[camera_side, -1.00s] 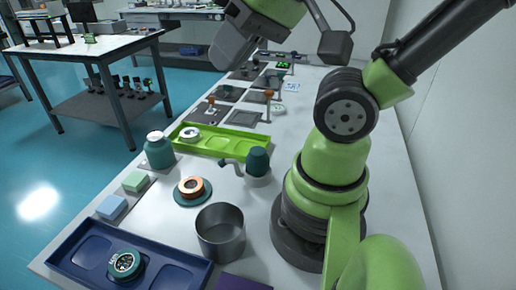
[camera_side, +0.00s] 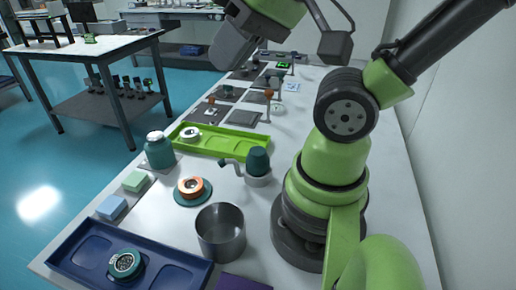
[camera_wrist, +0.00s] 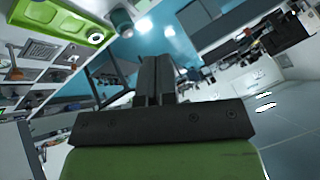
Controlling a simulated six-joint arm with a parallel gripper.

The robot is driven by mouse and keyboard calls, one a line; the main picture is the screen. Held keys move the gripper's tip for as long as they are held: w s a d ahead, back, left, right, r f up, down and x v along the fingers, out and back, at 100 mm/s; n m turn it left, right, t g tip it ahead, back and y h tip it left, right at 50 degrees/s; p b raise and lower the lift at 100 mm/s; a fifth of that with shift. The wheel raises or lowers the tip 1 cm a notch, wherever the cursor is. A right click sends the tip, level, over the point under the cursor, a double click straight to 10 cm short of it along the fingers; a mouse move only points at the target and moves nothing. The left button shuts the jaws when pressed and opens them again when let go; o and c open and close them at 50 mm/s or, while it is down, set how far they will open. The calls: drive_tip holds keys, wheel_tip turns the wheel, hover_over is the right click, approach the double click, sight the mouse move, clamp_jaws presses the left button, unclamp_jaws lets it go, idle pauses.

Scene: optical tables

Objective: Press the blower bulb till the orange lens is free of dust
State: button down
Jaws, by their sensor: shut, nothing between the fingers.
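The blower bulb (camera_side: 258,161) is a dark teal dome on a white round base, with a thin nozzle pointing left. The orange lens (camera_side: 191,187) lies on a round teal dish, to the left of the blower and in front of the nozzle tip. Any dust on it is too small to make out. My gripper (camera_side: 225,55) is high above the table, well away from the bulb and the lens. In the wrist view my gripper (camera_wrist: 156,65) has its two dark fingers together with nothing between them. Neither the blower nor the orange lens can be made out there.
A lime green tray (camera_side: 235,150) holding a white ring lies behind the blower. A teal bottle (camera_side: 159,153) stands left of it. A grey metal cup (camera_side: 220,235) and a blue tray (camera_side: 183,278) with a teal-rimmed part are in front. Small posts stand further back.

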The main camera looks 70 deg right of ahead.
drive_tip(key=m+g+y, duration=0.7)
drive_tip(key=m+g, duration=0.1)
drive_tip(key=m, duration=1.4)
hover_over(255, 150)
wheel_tip(255, 150, down, 12)
drive_tip(key=shift+f, duration=0.15)
drive_tip(key=shift+d+f, duration=0.1)
drive_tip(key=shift+f, duration=4.3)
drive_tip(key=shift+f, duration=0.4)
